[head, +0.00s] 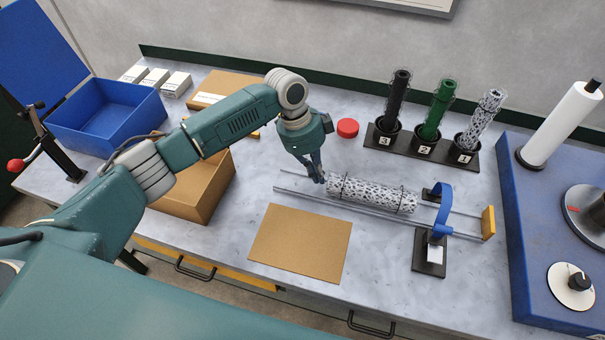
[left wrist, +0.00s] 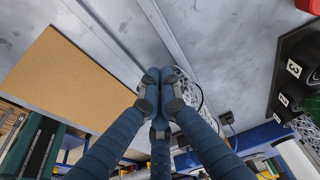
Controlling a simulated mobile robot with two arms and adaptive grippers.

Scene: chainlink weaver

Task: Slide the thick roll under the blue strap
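The thick roll (head: 372,194), a black-and-white mesh cylinder with dark bands near its ends, lies lengthwise on two metal rails (head: 300,193). The blue strap (head: 444,208) arches over the rails beyond the roll's right end; the roll is to the left of the strap. My left gripper (head: 320,179) is at the roll's left end, with its fingers together. In the left wrist view, the fingertips (left wrist: 160,84) meet and partly hide the roll (left wrist: 187,88). I cannot tell whether they touch it. My right gripper is not in view.
An orange stop block (head: 488,223) stands at the rails' right end. A brown mat (head: 300,243) lies in front. Behind are a red disc (head: 348,128) and a rack (head: 420,148) of numbered rolls. A blue machine (head: 550,235) stands at right, and a cardboard box (head: 197,190) at left.

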